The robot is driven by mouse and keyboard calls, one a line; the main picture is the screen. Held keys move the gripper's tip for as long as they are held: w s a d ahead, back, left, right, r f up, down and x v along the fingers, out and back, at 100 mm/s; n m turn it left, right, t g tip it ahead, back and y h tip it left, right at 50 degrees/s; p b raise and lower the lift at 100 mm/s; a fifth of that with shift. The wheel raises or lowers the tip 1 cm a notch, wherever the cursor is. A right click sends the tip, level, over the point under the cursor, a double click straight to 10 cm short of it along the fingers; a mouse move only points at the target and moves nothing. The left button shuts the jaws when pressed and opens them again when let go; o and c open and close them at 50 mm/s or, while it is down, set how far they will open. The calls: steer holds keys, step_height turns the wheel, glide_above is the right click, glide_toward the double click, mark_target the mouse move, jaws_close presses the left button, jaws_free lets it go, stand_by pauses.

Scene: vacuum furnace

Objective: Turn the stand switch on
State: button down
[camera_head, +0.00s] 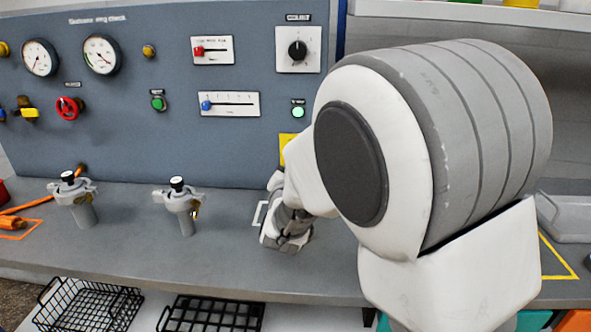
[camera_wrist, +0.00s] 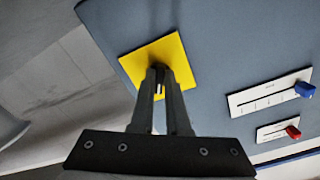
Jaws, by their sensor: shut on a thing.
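A yellow square plate (camera_wrist: 178,52) is on the blue-grey panel in the wrist view. I take it for the stand switch's plate; no label on it is readable. A small dark part (camera_wrist: 158,72) stands out from its middle, mostly hidden by my fingers. My gripper (camera_wrist: 158,80) is shut on this small part, its fingers close together in front of the plate. In the head view only a strip of the yellow plate (camera_head: 287,140) shows, behind my arm. My fingertips cannot be made out there. The switch's position cannot be told.
Two grey clamp fittings (camera_head: 75,200) (camera_head: 181,205) stand on the bench left of my arm. Black baskets (camera_head: 85,305) are below.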

stand_by(0.3)
steer(key=c, duration=0.9)
jaws_free()
steer(key=s+b, duration=0.5)
steer(key=s, duration=1.2)
steer(key=shift+s+a, duration=0.15)
steer(key=shift+a, duration=0.2)
